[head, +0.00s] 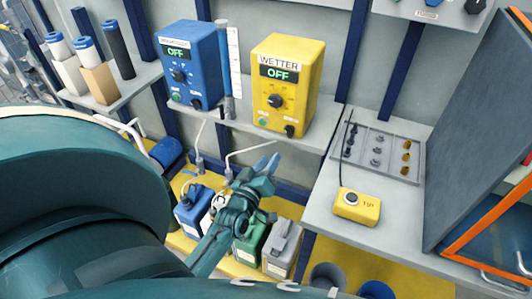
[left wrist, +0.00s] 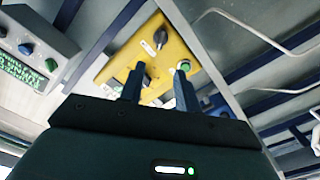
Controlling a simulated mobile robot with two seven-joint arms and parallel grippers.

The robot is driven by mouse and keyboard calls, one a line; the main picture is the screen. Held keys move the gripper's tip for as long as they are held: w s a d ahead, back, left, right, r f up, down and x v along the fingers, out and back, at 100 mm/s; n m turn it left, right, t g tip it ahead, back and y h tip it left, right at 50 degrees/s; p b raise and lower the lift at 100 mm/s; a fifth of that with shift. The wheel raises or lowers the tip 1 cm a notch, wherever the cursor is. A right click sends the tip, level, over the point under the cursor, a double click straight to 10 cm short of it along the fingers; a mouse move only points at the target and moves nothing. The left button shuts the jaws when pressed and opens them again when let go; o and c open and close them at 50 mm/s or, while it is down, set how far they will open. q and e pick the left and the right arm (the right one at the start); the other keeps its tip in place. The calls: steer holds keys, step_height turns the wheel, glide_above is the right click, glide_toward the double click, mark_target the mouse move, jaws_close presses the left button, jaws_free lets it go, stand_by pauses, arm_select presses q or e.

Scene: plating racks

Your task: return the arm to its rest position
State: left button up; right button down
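My left gripper (head: 266,164) is in the middle of the head view, in front of and below the shelf with the yellow box. Its two fingers are apart with nothing between them. In the left wrist view the fingers (left wrist: 158,92) also stand apart and empty, pointing at a yellow panel (left wrist: 165,55) with a black knob and a green button. No object is in the grip. My right gripper is not in view.
A yellow WETTER box (head: 300,60) and a blue box (head: 205,50), both reading OFF, stand on a shelf. A tray of small parts (head: 362,165) and a yellow TIP box (head: 357,206) lie on the right bench. Canisters (head: 250,243) stand below.

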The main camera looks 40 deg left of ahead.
arm_select(q)
steer(key=shift+s+d, duration=0.1)
steer(key=shift+s, duration=0.35)
steer(key=s+d+f+m+g+h, duration=0.1)
steer(key=s+d+m+g+h, duration=0.15)
steer(key=d+m+h, duration=0.2)
steer(key=s+d+m+g, duration=0.4)
steer(key=s+g, duration=0.2)
steer(key=s, duration=0.3)
steer(key=s+d+m+g, duration=0.3)
steer(key=s+g, duration=0.2)
steer(key=s, duration=0.4)
steer(key=w+d+f+m+t+h+p, duration=0.1)
steer(key=w+d+f+t+h+p, duration=0.1)
steer(key=w+d+t, duration=0.4)
steer(key=shift+d+f+t+h, duration=0.4)
steer(key=shift+f+h, duration=0.25)
steer(key=shift+f, duration=0.3)
